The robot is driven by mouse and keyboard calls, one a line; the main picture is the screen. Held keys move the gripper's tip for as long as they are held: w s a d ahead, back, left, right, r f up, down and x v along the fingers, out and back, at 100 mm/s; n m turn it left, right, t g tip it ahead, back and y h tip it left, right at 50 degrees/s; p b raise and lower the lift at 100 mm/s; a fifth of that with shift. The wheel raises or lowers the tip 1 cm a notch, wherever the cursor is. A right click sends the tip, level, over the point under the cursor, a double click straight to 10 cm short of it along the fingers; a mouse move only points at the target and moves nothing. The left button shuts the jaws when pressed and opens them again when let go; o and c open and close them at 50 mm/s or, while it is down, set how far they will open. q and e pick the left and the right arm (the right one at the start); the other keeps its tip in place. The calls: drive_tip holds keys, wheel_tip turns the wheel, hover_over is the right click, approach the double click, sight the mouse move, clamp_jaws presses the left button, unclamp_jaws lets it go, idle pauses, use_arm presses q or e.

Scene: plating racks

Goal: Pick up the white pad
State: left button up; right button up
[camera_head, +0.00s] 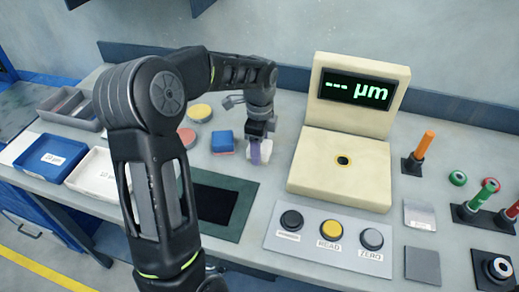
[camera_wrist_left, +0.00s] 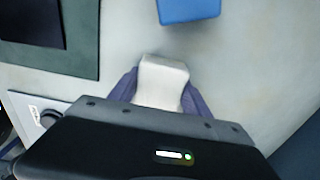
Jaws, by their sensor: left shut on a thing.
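The white pad (camera_head: 259,155) is at the middle of the bench, between the blue block and the cream gauge. My left gripper (camera_head: 257,149) comes down on it from above and is shut on it. In the left wrist view the white pad (camera_wrist_left: 162,82) sits between the two purple-grey fingers of my left gripper (camera_wrist_left: 160,92). I cannot tell whether the pad still touches the bench. My right gripper is in neither view.
A blue block (camera_head: 222,140) is just left of the pad. The cream gauge (camera_head: 340,165) stands to the right. A dark green mat (camera_head: 243,208) and a button panel (camera_head: 305,243) lie in front. White (camera_head: 95,177) and blue (camera_head: 50,157) trays are at the left.

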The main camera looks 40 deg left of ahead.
use_arm(q)
wheel_tip(320, 180, up, 10)
drive_tip(key=shift+b, duration=0.35)
idle(0.6)
drive_tip(key=o, duration=0.8)
drive_tip(key=c, duration=0.6)
drive_tip(key=shift+s, duration=0.1)
